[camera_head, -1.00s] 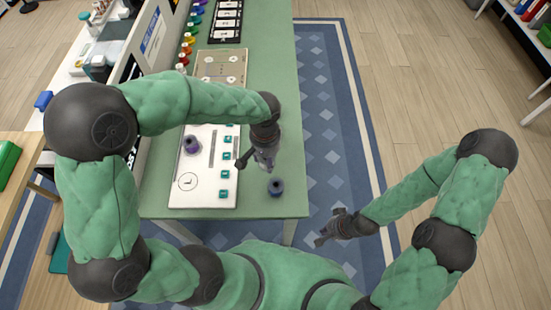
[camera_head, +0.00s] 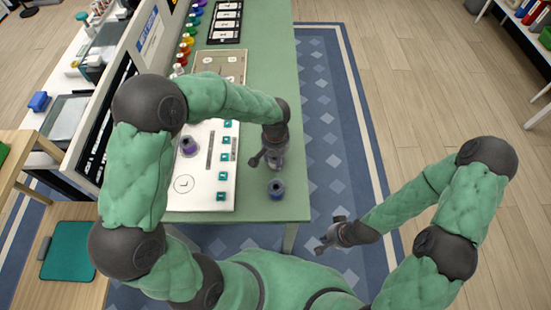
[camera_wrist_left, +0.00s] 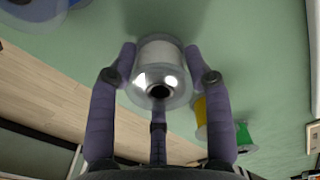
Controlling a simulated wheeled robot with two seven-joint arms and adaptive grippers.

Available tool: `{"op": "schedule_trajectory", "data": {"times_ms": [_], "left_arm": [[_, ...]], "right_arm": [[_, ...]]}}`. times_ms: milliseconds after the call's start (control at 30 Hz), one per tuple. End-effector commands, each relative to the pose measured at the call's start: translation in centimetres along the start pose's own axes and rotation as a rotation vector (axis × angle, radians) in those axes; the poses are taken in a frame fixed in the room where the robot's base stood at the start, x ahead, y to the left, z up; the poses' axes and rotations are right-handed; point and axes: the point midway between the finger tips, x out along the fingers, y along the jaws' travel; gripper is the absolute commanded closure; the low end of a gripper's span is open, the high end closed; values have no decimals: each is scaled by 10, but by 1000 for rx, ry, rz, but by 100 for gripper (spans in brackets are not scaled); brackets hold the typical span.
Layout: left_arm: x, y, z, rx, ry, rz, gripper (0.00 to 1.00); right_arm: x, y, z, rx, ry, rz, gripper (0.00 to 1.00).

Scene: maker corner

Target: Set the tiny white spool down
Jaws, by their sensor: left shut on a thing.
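The tiny white spool (camera_wrist_left: 160,50), with clear flanges, is between the fingertips of my left gripper (camera_wrist_left: 166,66) in the left wrist view. The fingers press on it from both sides. In the head view my left gripper (camera_head: 272,160) is over the right part of the green table (camera_head: 270,90), and the arm mostly hides the spool. Whether the spool touches the tabletop I cannot tell. My right gripper (camera_head: 330,235) is off the table to the lower right, empty, with its fingers apart.
Another purple spool (camera_head: 189,147) is on the white board (camera_head: 205,190). Several coloured spools line the table's left side. The table's right strip beyond my arm is clear.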

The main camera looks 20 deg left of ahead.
Motion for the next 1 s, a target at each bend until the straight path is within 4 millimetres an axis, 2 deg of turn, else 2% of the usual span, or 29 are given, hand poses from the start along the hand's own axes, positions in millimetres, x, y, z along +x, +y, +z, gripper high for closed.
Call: {"op": "schedule_trajectory", "data": {"times_ms": [300, 333, 400, 767, 867, 1000], "left_arm": [[3, 0, 0, 0, 1, 0, 83], [2, 0, 0, 0, 1, 0, 41], [2, 0, 0, 0, 1, 0, 26], [0, 0, 0, 0, 1, 0, 26], [-6, 0, 0, 0, 2, 1, 26], [-29, 0, -1, 0, 4, 1, 26]], "right_arm": [[2, 1, 0, 0, 0, 0, 100], [2, 1, 0, 0, 0, 0, 100], [2, 0, 0, 0, 0, 0, 100], [0, 0, 0, 0, 0, 0, 100], [-3, -1, 0, 0, 0, 0, 100], [-12, -4, 0, 0, 0, 0, 100]]}}
